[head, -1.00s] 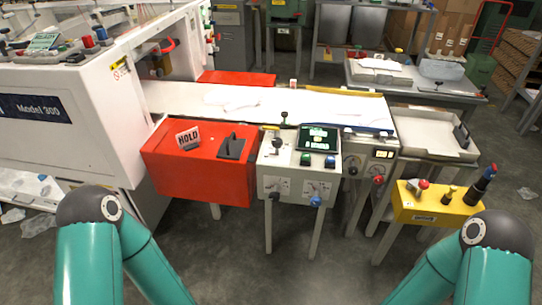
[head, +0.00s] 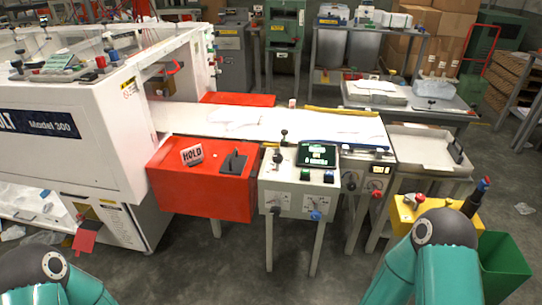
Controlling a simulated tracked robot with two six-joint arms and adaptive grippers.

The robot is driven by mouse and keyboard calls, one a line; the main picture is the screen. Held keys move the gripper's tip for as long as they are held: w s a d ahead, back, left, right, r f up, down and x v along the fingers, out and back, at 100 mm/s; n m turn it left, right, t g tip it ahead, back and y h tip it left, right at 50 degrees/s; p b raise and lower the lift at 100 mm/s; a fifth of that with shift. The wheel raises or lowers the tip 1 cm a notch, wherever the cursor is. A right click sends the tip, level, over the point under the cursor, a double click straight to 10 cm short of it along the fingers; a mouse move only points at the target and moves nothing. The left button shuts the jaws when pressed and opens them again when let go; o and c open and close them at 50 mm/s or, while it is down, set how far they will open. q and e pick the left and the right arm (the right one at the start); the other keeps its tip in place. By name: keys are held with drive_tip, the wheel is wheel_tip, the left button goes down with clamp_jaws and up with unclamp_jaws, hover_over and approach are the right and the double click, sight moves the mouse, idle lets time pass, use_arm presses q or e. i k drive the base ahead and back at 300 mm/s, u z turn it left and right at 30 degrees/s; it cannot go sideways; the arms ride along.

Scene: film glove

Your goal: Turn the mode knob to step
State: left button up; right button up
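An off-white control box (head: 298,187) on legs stands in the middle of the head view. Two knobs sit low on its front: a black knob (head: 275,210) at left and a blue knob (head: 316,215) at right, each below a small dial plate. The lettering is too small to read, so I cannot tell which is the mode knob or where either points. Only teal links of my two arms show, below and apart from the box; both grippers are out of view.
A yellow box (head: 405,218) with buttons stands right, partly behind my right arm. A green bin (head: 505,265) is at lower right. Floor in front of the control box is clear.

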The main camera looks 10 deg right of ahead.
sight(278, 158)
drive_tip(key=u, duration=0.1)
drive_tip(key=i, duration=1)
drive_tip(key=z, duration=0.1)
